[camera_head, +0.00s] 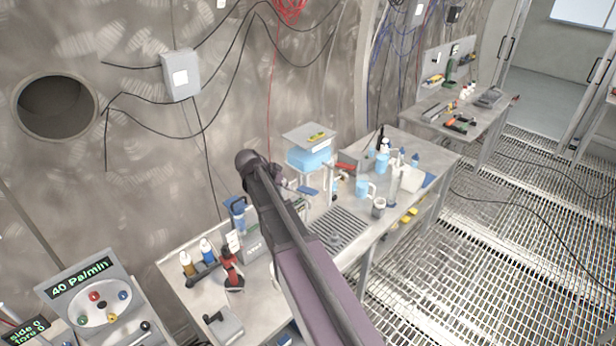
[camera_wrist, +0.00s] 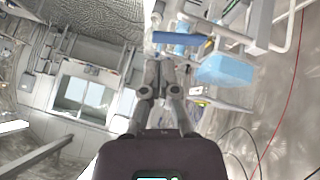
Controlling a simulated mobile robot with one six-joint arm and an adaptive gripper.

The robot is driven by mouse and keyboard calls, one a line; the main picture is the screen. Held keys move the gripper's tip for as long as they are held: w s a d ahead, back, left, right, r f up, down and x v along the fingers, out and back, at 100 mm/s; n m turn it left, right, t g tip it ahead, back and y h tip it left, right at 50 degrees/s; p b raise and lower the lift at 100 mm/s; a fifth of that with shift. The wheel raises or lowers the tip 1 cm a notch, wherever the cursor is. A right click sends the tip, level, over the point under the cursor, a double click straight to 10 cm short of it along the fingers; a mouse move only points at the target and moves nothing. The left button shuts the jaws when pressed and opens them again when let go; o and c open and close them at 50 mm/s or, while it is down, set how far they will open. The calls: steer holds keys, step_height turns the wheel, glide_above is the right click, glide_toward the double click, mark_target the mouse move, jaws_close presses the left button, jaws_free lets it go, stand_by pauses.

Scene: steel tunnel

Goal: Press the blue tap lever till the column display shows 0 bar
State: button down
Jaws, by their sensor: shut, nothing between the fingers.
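A small blue bar (camera_head: 308,190), which looks like the blue tap lever, sits on the bench just right of my arm, below the blue water tank (camera_head: 308,157). In the wrist view a blue bar (camera_wrist: 182,38) lies above and right of my gripper (camera_wrist: 160,70), near the tank (camera_wrist: 226,70). My gripper is shut and empty, with its fingers together. I cannot tell the gap between the fingertips and the bar. In the head view my arm hides the gripper's fingers. I cannot make out a column display or a bar reading in either view.
The metal bench (camera_head: 335,225) holds bottles, a blue jug (camera_head: 364,188), a grey drain grid (camera_head: 338,226) and a red-and-black tool stand (camera_head: 232,270). The grating floor (camera_head: 500,240) at right is mostly clear.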

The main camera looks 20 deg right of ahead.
steer(key=shift+m+h, duration=0.7)
steer(key=shift+m, duration=0.2)
steer(key=w+r, duration=0.1)
steer(key=w+d+r+p, duration=0.1)
steer(key=r, duration=0.1)
steer(key=w+r, duration=0.1)
steer(key=shift+w+d+r+p, duration=0.15)
steer(key=shift+w+d+p, duration=0.2)
steer(key=b, duration=0.7)
glide_above(313, 191)
steer(key=a, duration=0.3)
steer(key=f, duration=0.7)
steer(key=shift+w+d, duration=0.2)
steer(key=shift+w, duration=0.2)
steer(key=shift+s+d+f+b, duration=0.15)
steer(key=shift+s+f+b, duration=0.1)
steer(key=shift+f+b, duration=0.7)
steer(key=shift+s+d+f+b, duration=0.1)
steer(key=shift+s+f+b, duration=0.1)
steer(key=shift+f+b, duration=0.7)
